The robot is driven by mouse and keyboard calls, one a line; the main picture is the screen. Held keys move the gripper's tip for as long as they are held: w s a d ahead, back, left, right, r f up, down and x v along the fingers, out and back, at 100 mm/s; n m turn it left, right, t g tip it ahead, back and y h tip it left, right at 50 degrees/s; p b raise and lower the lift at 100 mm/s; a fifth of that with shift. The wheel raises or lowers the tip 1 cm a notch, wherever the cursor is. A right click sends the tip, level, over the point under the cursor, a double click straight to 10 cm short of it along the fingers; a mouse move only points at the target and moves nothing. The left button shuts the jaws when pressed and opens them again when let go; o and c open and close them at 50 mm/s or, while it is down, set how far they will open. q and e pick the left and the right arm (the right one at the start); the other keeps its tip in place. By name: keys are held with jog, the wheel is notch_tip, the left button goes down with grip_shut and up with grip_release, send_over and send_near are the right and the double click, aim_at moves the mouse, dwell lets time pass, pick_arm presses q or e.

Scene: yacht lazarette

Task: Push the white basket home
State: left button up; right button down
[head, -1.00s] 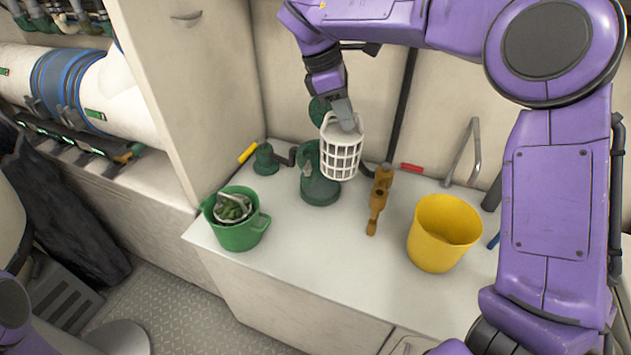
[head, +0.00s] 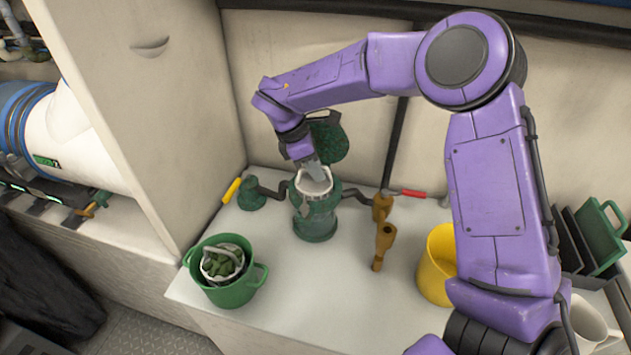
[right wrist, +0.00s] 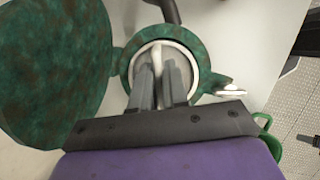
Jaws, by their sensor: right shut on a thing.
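The white basket (head: 326,184) sits inside the green strainer housing (head: 316,224); only its rim and upper part show, and its lower part is hidden. My right gripper (head: 316,172) comes down from above and is shut on the basket's handle. In the right wrist view, my gripper fingers (right wrist: 158,78) pinch the handle (right wrist: 176,47), and the basket's rim (right wrist: 214,78) lies within the green ring (right wrist: 126,75). I cannot tell whether the basket is fully seated. The housing's green lid (head: 331,140) stands open behind. My left gripper is not in view.
A green bucket (head: 233,292) holding another white basket (head: 222,263) with green contents stands at the front left. A brown fitting (head: 384,243) and a yellow bucket (head: 432,270) are to the right. A white mug (head: 588,325) is at the far right. The front middle counter is clear.

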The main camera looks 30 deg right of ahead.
notch_tip(320, 180, down, 4)
jog(key=shift+s+r, duration=0.1)
jog(key=shift+s, duration=0.05)
jog(key=shift+f, duration=0.45)
jog(key=c, duration=1.1)
grip_release()
jog(key=shift+c, duration=0.2)
jog(key=shift+r, duration=0.3)
jog(key=v, duration=1.2)
jog(key=shift+b, duration=0.45)
